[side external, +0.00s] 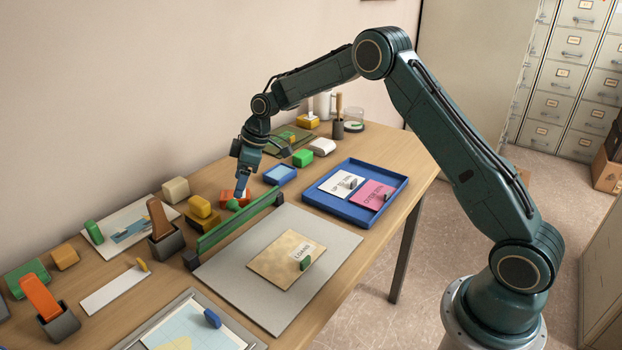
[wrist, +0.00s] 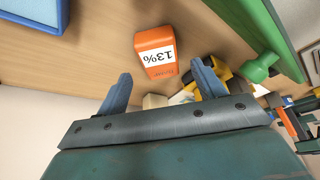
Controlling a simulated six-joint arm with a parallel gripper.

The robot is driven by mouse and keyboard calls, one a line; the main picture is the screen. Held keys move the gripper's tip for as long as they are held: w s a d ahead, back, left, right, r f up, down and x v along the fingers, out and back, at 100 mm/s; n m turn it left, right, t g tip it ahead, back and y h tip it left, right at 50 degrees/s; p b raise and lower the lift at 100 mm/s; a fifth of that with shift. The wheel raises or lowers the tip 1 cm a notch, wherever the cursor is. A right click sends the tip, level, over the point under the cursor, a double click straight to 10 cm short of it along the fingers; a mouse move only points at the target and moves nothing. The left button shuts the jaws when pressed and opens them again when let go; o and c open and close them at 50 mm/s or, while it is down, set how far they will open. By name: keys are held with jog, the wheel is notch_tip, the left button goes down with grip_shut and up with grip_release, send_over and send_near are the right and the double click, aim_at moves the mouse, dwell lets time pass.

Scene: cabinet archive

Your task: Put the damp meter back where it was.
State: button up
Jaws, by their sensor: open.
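The damp meter is an orange block with a white face reading 13% in the wrist view (wrist: 155,52). In the side view the orange damp meter (side external: 227,194) stands on the table just behind the green bar, partly hidden by my gripper and a green knob. My gripper (side external: 241,190) points down at it. In the wrist view my gripper (wrist: 162,70) is open, its two blue fingers apart, with the meter showing beyond and between the tips. I cannot tell whether either finger touches it.
A long green bar (side external: 238,222) with a green knob (side external: 233,205) stands close beside the meter. A blue pad (side external: 280,174) is behind, and yellow blocks (side external: 201,206) are to the left. A blue tray (side external: 345,213) and grey board (side external: 222,268) lie in front.

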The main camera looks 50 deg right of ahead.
jog(key=v, duration=0.8)
dwell(0.4)
jog(key=s+a+r+m+t+h, duration=0.1)
jog(key=s+a+r+m, duration=0.1)
jog(key=s+r, duration=0.65)
jog(key=s+a+r+m+h, duration=0.1)
jog(key=s+r+m, duration=0.1)
jog(key=s+r, duration=0.65)
jog(key=s+f+m, duration=0.2)
jog(key=s, duration=1)
jog(key=s+f+m+t+h, duration=0.1)
jog(key=s+f+m, duration=0.2)
jog(key=s, duration=0.9)
jog(key=shift+d+f, duration=0.15)
jog(key=shift+f, duration=0.2)
